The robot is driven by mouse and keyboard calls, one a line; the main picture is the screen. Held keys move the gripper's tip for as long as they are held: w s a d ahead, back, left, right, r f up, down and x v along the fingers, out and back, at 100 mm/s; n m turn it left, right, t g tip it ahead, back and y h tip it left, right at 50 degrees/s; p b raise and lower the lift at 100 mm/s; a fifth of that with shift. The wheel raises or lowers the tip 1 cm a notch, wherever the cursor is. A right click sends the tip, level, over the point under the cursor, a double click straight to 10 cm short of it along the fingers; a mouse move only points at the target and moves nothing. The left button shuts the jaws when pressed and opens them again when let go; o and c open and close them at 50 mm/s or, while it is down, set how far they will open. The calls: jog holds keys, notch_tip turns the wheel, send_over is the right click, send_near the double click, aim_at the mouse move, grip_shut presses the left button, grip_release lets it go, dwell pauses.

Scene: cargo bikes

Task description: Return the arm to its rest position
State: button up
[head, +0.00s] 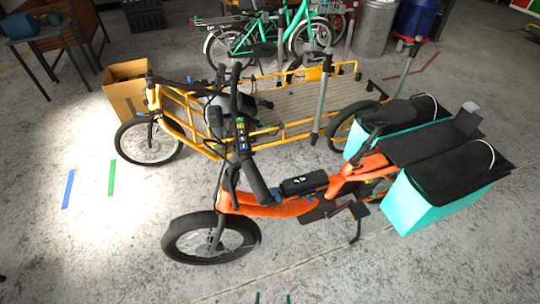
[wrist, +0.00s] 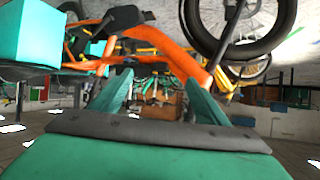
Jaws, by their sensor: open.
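My gripper (wrist: 158,88) shows in the wrist view as two green fingers standing apart, with nothing held between them. In the head view only the tips of my gripper (head: 273,298) show at the bottom edge, over the concrete floor in front of the orange cargo bike (head: 267,209). The tips are apart from the bike. The rest of my arm is out of the head view. The wrist view is upside down, and the orange bike (wrist: 165,38) fills its upper part beyond the fingers.
The orange bike carries teal bags (head: 432,201) at its rear. A yellow cargo bike (head: 300,124) stands behind it, with a cardboard box (head: 125,92) near its front wheel. A green bike (head: 270,42) and a metal bin (head: 374,28) are farther back.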

jog(key=s+r+t, duration=0.1)
jog(key=s+r, duration=0.2)
jog(key=r, duration=0.3)
jog(key=s+r+t, duration=0.1)
jog(key=s+r, duration=0.3)
jog(key=r, duration=0.3)
jog(key=s+r+n, duration=0.1)
jog(key=s+r, duration=0.2)
jog(key=r, duration=0.4)
jog(key=shift+s+a+t, duration=0.4)
jog(key=shift+a, duration=0.05)
dwell(0.4)
